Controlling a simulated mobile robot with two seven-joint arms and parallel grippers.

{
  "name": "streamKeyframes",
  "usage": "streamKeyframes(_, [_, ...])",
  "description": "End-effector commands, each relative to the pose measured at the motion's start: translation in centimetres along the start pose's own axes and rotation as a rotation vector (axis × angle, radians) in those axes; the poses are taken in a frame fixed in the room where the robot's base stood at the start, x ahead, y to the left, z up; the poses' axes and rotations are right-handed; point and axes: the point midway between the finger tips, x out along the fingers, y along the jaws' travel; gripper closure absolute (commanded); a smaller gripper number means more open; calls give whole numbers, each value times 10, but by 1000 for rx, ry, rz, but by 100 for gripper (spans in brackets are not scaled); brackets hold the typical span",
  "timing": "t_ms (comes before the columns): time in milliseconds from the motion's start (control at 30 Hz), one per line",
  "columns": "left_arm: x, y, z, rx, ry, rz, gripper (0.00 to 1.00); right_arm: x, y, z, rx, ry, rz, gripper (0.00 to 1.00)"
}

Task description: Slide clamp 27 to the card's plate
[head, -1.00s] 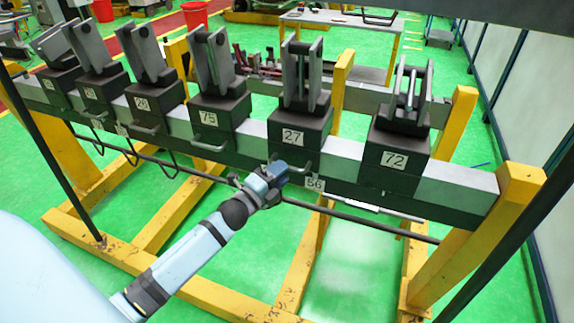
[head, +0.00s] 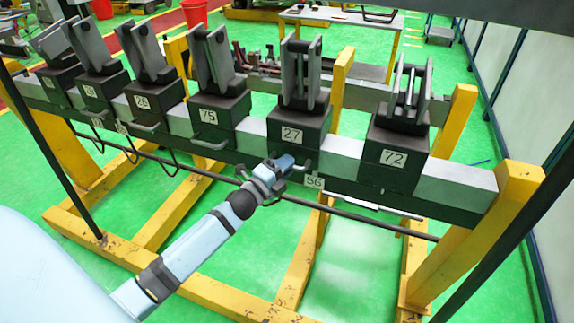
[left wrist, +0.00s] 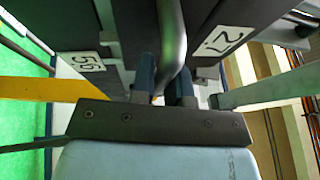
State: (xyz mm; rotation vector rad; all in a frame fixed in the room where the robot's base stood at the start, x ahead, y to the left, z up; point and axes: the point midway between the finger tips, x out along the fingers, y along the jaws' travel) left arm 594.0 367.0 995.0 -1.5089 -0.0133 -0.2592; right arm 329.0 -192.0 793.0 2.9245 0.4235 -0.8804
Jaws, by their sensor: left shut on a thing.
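Clamp 27 (head: 291,135) is a dark block with upright grey jaws, seated on the long rail (head: 345,146). Its number label also shows in the left wrist view (left wrist: 228,41). The card's plate, a white plate reading 56 (head: 314,182), is on the rail's front, below the clamp's right side; it also shows in the left wrist view (left wrist: 86,62). My left gripper (head: 287,163) is at the clamp's front, shut on its bent metal handle (left wrist: 172,40). The fingers (left wrist: 163,85) stand on either side of the handle. My right gripper is not in view.
Clamp 72 (head: 395,157) sits to the right, with bare rail between it and clamp 27. Clamp 75 (head: 213,116) is to the left, and several more lie beyond it. A yellow frame (head: 505,205) bears the rail, and a thin dark bar (head: 385,225) runs below.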

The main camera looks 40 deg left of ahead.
Motion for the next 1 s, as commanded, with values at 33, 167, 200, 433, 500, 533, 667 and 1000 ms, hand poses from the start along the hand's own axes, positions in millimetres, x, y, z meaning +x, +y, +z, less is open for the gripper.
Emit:
streamKeyframes(33, [-2,1,6,2,-2,2,100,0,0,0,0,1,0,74])
streamKeyframes(167, [-12,1,29,4,-4,4,100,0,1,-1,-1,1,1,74])
streamKeyframes(200, [-15,1,37,6,-4,4,100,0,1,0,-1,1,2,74])
streamKeyframes(433, [-28,0,69,3,-3,3,100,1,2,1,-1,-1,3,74])
streamKeyframes(500, [-28,0,68,1,-2,2,100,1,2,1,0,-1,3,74])
streamKeyframes(533, [-28,0,68,1,-2,2,100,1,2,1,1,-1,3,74])
streamKeyframes(667, [-28,0,67,1,0,1,100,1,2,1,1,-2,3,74])
streamKeyframes(1000, [-28,0,67,1,-1,1,61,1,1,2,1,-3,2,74])
